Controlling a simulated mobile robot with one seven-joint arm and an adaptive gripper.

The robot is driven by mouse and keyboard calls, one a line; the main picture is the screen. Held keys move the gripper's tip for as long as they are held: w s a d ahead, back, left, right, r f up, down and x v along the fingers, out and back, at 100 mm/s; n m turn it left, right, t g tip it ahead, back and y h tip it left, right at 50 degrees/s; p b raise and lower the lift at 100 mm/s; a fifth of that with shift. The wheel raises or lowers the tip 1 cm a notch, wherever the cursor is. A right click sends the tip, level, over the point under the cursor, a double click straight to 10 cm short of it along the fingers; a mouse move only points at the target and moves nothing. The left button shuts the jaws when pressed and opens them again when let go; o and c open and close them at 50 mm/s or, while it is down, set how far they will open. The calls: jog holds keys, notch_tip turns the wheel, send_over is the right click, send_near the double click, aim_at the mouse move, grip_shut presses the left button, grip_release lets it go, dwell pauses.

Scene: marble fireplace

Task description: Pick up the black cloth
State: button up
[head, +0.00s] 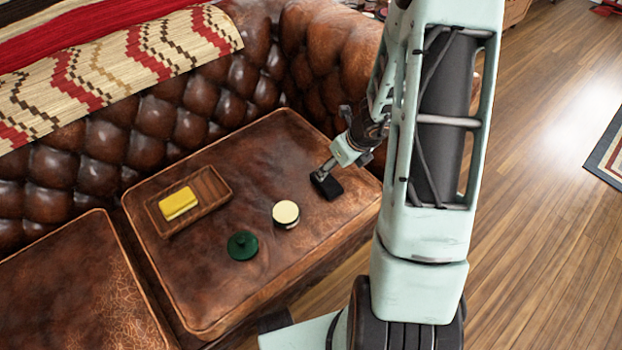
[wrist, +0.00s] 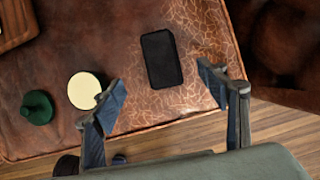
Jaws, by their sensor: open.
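The black cloth (wrist: 162,59) is a small dark rectangle lying flat on the brown leather seat cushion. In the head view the black cloth (head: 328,187) is at the cushion's right side, partly covered by my gripper. My gripper (head: 321,174) shows there over the cloth, reaching in from the upper right. In the wrist view my gripper (wrist: 165,90) is open, with its two blue-grey fingers wide apart and nothing between them. The cloth shows just beyond the gap between the fingertips. I cannot tell the exact height of the gripper above the cloth.
A cream-topped round container (head: 285,214) and a green lidded object (head: 242,245) sit left of the cloth. A wooden tray (head: 216,184) holds a yellow block (head: 178,203). The tufted sofa back (head: 190,100) rises behind the cushion (head: 200,300).

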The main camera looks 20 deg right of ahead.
aim_at(327, 180)
jog(key=shift+a+f, duration=0.25)
jog(key=shift+f, duration=0.35)
jog(key=b+x, duration=0.3)
jog(key=x, duration=0.1)
jog(key=shift+d+f, duration=0.1)
jog(key=shift+f, duration=0.25)
jog(key=b+x, duration=0.1)
jog(key=x, duration=0.2)
jog(key=b+x, duration=0.1)
jog(key=shift+w+d+f+b, duration=0.15)
jog(key=shift+w+f+b, duration=0.05)
jog(key=shift+f+b, duration=0.15)
jog(key=shift+w+f, duration=0.2)
jog(key=shift+f+b, duration=0.25)
jog(key=shift+b, duration=0.1)
jog(key=shift+c, duration=0.4)
jog(key=c, duration=1.1)
jog(key=shift+r, duration=0.15)
